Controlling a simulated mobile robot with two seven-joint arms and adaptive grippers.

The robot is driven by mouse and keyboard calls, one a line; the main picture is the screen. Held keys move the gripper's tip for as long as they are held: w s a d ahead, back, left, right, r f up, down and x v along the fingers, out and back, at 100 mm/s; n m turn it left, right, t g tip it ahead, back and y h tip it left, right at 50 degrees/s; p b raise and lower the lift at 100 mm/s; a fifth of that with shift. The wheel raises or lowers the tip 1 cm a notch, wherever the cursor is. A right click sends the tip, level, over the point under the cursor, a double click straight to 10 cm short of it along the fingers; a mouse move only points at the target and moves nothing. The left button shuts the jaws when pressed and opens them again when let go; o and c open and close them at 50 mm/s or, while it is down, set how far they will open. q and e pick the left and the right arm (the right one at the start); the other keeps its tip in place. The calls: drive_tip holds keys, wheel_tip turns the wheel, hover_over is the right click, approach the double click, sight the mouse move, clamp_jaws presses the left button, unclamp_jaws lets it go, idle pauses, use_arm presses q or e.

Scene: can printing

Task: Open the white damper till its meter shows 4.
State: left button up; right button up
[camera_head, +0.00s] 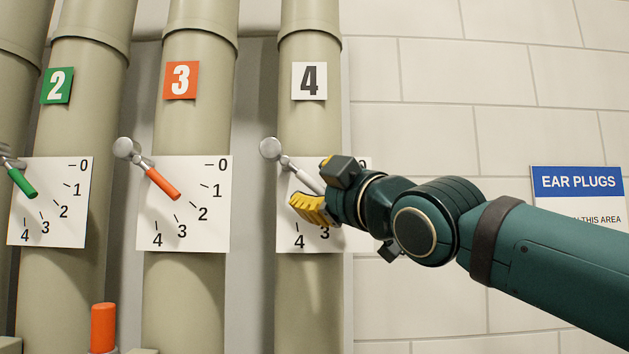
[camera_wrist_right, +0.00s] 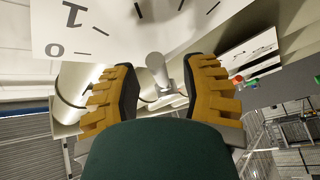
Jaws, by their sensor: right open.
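The white damper is a lever on the pipe marked 4. Its round metal hub (camera_head: 270,148) and white handle (camera_head: 305,173) show in the head view, the handle sloping down to the right. Its white meter plate (camera_head: 284,240) shows marks 3 and 4; my right gripper and wrist hide marks 1 and 2 and part of the 0. My right gripper (camera_head: 312,198) is open at the handle's end. In the right wrist view its yellow fingers (camera_wrist_right: 163,75) stand apart with the white handle (camera_wrist_right: 158,72) between them, gaps showing at both sides. My left gripper is out of view.
To the left stand pipes with an orange damper (camera_head: 163,184) and a green damper (camera_head: 22,183) on similar plates. An orange cylinder (camera_head: 103,327) stands at the lower left. A blue and white ear plugs sign (camera_head: 578,184) is on the right wall, behind my arm.

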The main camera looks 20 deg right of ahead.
drive_tip(key=shift+w+a+r, duration=0.15)
drive_tip(key=shift+w, duration=0.4)
clamp_jaws()
drive_tip(key=shift+s, duration=0.1)
